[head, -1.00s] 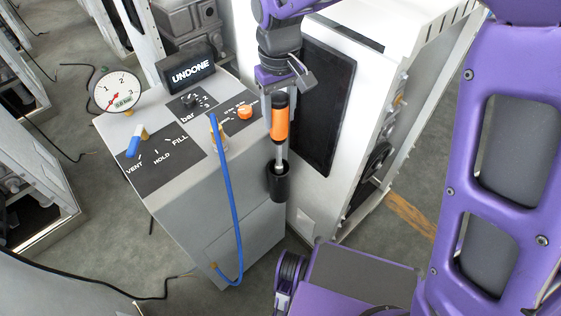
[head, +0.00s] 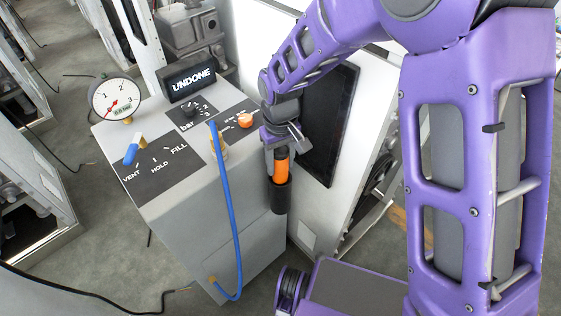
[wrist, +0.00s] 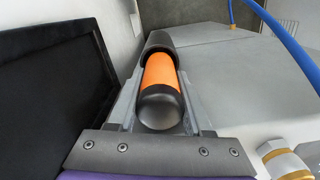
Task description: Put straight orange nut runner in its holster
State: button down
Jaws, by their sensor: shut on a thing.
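The straight orange nut runner (head: 282,167) stands upright at the right side of the grey cabinet, its lower part inside the black cup-shaped holster (head: 281,198). My gripper (head: 277,160) is shut on the black upper end of the nut runner from above. In the wrist view the orange body (wrist: 161,72) and its rounded black end (wrist: 160,107) lie between the two fingers, and the dark holster rim (wrist: 158,42) surrounds the far end. The nut runner's metal shaft and tip are hidden in the holster.
The grey cabinet (head: 185,215) carries a gauge (head: 117,98), a blue-handled valve (head: 135,150), an orange knob (head: 245,120) and an "UNDONE" sign (head: 190,79). A blue hose (head: 228,195) hangs left of the holster. A black screen panel (head: 330,112) stands close on the right.

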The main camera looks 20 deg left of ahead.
jog(key=shift+c, duration=1.5)
grip_release()
notch_tip(320, 180, up, 12)
jog(key=shift+p, duration=1.1)
